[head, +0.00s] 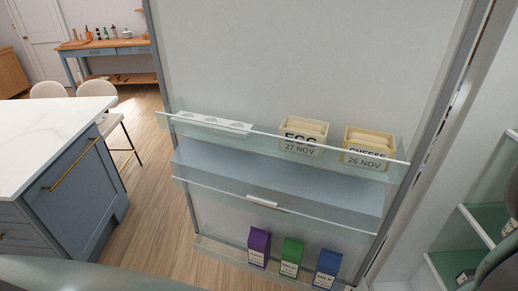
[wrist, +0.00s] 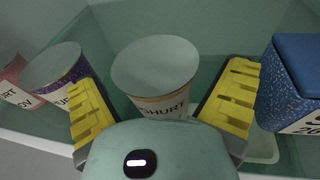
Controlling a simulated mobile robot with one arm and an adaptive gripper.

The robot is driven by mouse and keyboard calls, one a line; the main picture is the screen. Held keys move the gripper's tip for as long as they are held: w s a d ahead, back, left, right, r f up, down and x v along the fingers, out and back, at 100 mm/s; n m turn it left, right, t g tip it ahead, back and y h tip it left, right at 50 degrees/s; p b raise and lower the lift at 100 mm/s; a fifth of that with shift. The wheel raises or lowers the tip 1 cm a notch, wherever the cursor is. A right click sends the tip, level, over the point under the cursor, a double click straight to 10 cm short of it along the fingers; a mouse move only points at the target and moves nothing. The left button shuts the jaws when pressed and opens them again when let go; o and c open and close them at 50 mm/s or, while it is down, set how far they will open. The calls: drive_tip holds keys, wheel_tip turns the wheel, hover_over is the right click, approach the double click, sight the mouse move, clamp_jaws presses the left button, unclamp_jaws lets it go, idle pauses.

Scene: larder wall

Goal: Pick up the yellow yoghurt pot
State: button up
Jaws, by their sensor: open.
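A round pot (wrist: 155,75) with a pale grey-green lid stands in the middle of the wrist view. Its label reads part of "YOGHURT". Only a thin tan-yellow strip of its side shows above the label, so its colour is hard to tell. My gripper (wrist: 164,76) is open, with one yellow-padded finger on each side of this pot. Gaps show between the pot and both fingers. The pot's lower part is hidden behind my gripper's body. The head view does not clearly show the pot or my gripper.
In the wrist view, a purple pot (wrist: 61,72) and a pink pot (wrist: 12,75) stand left, and a blue speckled box (wrist: 292,85) right. The head view shows the open door's egg box (head: 303,137), cheese box (head: 368,148) and milk cartons (head: 291,258), and shelves (head: 485,225) at right.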

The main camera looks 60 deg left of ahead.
drive_tip(key=c, duration=1.4)
drive_tip(key=shift+r, duration=0.1)
